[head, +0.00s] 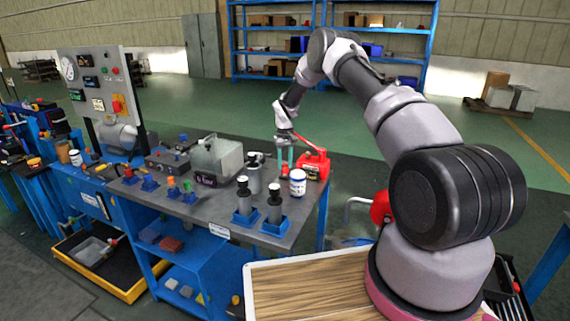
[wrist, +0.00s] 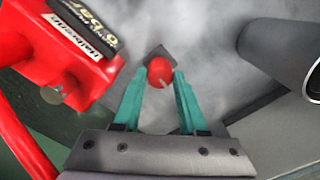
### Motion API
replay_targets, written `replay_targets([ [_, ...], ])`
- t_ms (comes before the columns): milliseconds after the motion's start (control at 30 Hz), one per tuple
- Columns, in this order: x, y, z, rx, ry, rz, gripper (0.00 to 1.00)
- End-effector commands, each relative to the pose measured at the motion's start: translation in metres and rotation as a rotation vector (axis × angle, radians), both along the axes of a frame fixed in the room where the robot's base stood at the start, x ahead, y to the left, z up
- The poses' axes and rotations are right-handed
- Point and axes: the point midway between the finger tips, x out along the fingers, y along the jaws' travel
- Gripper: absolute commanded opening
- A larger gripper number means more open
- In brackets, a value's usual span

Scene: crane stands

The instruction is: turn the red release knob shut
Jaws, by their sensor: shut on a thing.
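The red release knob (wrist: 161,72) is a small round red knob with a pale mark, in the upper middle of the wrist view. It sits in front of a dark square block. My gripper (wrist: 160,84) has its teal fingers on either side of it, shut on it. In the head view my gripper (head: 287,158) points down at the table's far edge, beside the red hand pump (head: 315,166). The knob cannot be made out there. The red pump body also shows at the left of the wrist view (wrist: 62,58), with a dark labelled plate.
A grey cylinder (wrist: 288,52) stands close on the right in the wrist view. A white jar (head: 298,183) and dark-topped cylinders in blue holders (head: 244,218) stand on the grey table (head: 215,213). A grey machine block (head: 216,160) is left of my gripper.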

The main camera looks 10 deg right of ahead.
Motion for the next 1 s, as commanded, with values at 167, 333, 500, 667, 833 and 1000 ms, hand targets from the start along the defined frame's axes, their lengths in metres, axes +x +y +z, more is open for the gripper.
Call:
replay_targets([
  [167, 0.0004, -0.0001, 0.0007, 0.0, -0.001, 0.166, 0.0],
  [333, 0.0004, 0.0003, 0.0006, 0.0, -0.001, 0.328, 0.0],
  [500, 0.0004, 0.0002, 0.0007, 0.001, -0.001, 0.489, 0.0],
  [667, 0.0005, -0.0003, 0.0006, 0.0, -0.001, 0.641, 0.0],
  [833, 0.0005, 0.0003, 0.0007, 0.001, -0.002, 0.803, 0.0],
  [1000, 0.0005, 0.0002, 0.0007, 0.0, -0.002, 0.964, 0.0],
])
